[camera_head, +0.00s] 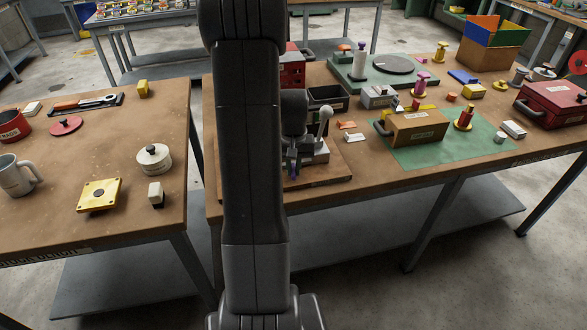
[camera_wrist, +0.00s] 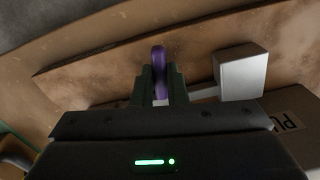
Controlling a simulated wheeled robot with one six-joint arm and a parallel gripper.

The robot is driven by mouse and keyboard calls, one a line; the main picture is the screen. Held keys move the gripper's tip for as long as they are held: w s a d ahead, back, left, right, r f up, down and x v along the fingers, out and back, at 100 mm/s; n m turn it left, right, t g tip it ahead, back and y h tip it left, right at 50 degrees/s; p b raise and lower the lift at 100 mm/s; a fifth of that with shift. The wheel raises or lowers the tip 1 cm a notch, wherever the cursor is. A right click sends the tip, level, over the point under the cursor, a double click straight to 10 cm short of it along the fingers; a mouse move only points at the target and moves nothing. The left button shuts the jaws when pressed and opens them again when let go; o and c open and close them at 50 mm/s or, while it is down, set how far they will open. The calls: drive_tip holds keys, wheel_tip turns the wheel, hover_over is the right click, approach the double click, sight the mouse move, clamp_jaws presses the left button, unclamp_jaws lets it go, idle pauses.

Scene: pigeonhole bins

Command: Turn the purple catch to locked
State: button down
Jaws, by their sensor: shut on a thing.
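The purple catch (camera_wrist: 159,62) shows in the wrist view as an upright purple piece between the two fingertips of my gripper (camera_wrist: 161,82). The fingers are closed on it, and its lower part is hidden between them. In the head view, a small purple bit of the catch (camera_head: 292,172) shows beside my arm, just below my gripper (camera_head: 294,148). It stands on a fixture on a wooden board (camera_head: 315,173) at the front left of the right table. My arm hides part of the fixture. I cannot read any locked marking.
A light grey block (camera_wrist: 241,74) stands right of my fingers in the wrist view. A cardboard box (camera_head: 416,128) with a handle sits on a green mat (camera_head: 410,157) to the right. A black bin (camera_head: 328,97) stands behind. The left table (camera_head: 125,150) holds a mug and other items.

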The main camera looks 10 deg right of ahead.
drive_tip(key=m+b, duration=0.1)
drive_tip(key=m, duration=0.3)
drive_tip(key=shift+m, duration=0.3)
drive_tip(key=m, duration=0.3)
drive_tip(key=shift+m+b, duration=0.3)
drive_tip(key=m, duration=0.3)
drive_tip(key=shift+m, duration=0.3)
drive_tip(key=shift+m+b, duration=0.35)
drive_tip(key=shift+m, duration=1.45)
drive_tip(key=c, duration=1.4)
unclamp_jaws()
drive_tip(key=shift+c, duration=0.2)
drive_tip(key=shift+r, duration=0.1)
